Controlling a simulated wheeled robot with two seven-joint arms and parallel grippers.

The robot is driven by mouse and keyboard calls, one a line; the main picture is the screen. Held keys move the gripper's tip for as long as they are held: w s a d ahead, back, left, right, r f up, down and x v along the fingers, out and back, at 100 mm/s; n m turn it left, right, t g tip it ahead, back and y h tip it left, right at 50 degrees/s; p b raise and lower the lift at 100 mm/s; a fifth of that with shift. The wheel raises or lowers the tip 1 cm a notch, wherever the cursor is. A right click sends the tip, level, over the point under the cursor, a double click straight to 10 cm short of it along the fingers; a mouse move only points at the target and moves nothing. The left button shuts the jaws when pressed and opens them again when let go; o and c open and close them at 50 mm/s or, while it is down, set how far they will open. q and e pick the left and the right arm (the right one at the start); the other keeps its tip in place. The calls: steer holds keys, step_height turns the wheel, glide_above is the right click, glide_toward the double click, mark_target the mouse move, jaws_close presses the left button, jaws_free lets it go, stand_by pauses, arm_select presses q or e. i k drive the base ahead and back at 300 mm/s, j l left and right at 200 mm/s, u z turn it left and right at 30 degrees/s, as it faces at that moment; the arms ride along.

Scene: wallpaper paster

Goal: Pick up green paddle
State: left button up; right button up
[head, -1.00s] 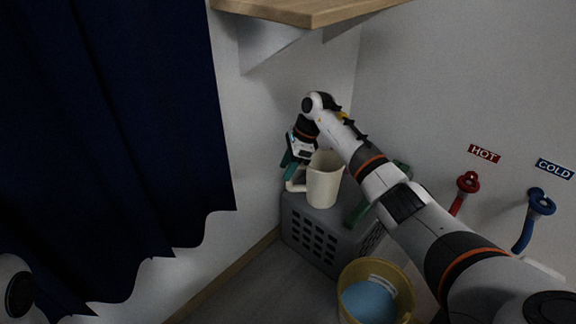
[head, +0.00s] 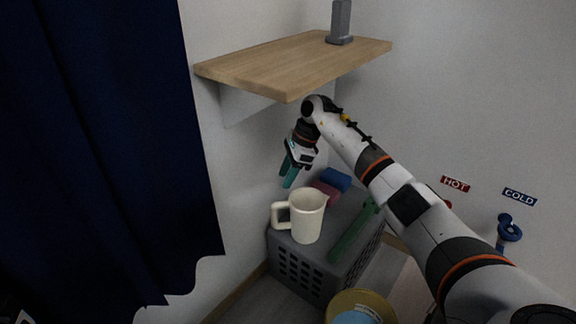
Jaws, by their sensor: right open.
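The green paddle (head: 352,232) lies on top of the grey crate (head: 297,268), slanting along its right side. My right gripper (head: 288,176) has teal fingers, is open and empty, and points down above the back left of the crate. It is apart from the paddle, up and to its left in the picture. A cream jug (head: 308,216) stands on the crate between the gripper and the paddle.
A blue sponge-like block (head: 336,179) and a pinkish-red one (head: 326,193) lie behind the jug. A wooden shelf (head: 290,62) juts out above my right gripper. A yellow bucket (head: 376,301) stands in front of the crate. A dark blue curtain (head: 110,150) hangs at left.

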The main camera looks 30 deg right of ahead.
mark_target(370, 207)
steer(key=z, duration=1.5)
